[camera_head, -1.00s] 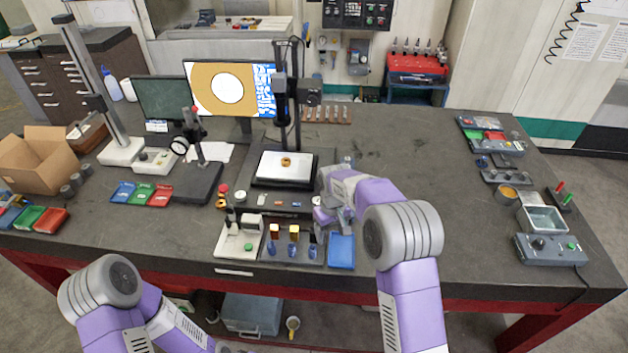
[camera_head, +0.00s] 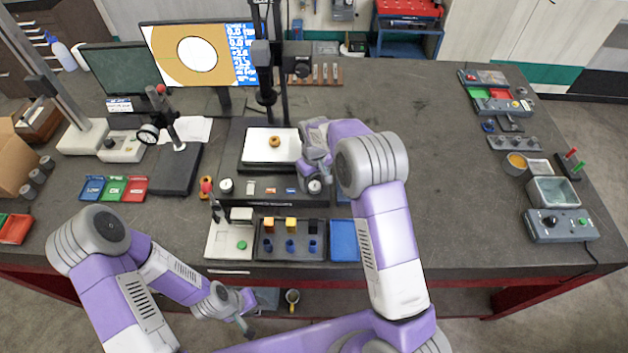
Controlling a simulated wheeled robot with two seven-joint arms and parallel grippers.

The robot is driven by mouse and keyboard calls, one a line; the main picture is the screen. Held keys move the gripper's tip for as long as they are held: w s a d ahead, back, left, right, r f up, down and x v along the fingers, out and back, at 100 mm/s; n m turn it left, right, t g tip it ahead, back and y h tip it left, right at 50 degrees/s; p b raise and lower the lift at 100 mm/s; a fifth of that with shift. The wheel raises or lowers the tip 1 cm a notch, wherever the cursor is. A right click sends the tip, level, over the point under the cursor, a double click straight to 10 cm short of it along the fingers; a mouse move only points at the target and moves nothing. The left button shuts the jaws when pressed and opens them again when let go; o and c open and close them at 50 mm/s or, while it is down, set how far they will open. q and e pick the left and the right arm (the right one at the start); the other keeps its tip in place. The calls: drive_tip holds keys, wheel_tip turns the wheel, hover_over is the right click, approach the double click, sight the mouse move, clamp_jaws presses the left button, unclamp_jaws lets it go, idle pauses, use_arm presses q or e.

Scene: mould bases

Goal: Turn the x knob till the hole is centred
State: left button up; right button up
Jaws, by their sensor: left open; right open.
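The monitor (camera_head: 165,42) at the back left shows a white round hole (camera_head: 197,54) in an orange-brown disc, with a blue and white readout beside it. A small brass ring (camera_head: 275,142) lies on the white plate (camera_head: 256,150) of the microscope stage. A round knob (camera_head: 314,187) is at the stage base's right front, and another knob (camera_head: 226,186) at its left front. Neither label is readable. My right gripper (camera_head: 315,178) is open, pointing down at the right knob; whether it touches is unclear. My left gripper (camera_head: 246,309) is open and empty, low before the table's front edge.
The microscope column (camera_head: 266,85) rises behind the stage. In front stand a white fixture (camera_head: 228,238), a dark rack (camera_head: 291,240) with yellow and blue pieces, and a blue tray (camera_head: 345,240). A dial gauge stand (camera_head: 176,165) is left.

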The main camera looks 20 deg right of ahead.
drive_tip(key=shift+s+f, duration=0.1)
drive_tip(key=shift+f, duration=0.75)
drive_tip(key=c, duration=1.1)
drive_tip(key=shift+o, duration=0.2)
drive_tip(key=shift+n, duration=0.3)
drive_tip(key=n+b, duration=0.1)
drive_tip(key=n, duration=0.1)
drive_tip(key=shift+n+b, duration=0.3)
drive_tip(key=shift+b, duration=0.1)
drive_tip(key=shift+n+b, duration=0.55)
drive_tip(key=shift+n, duration=1.55)
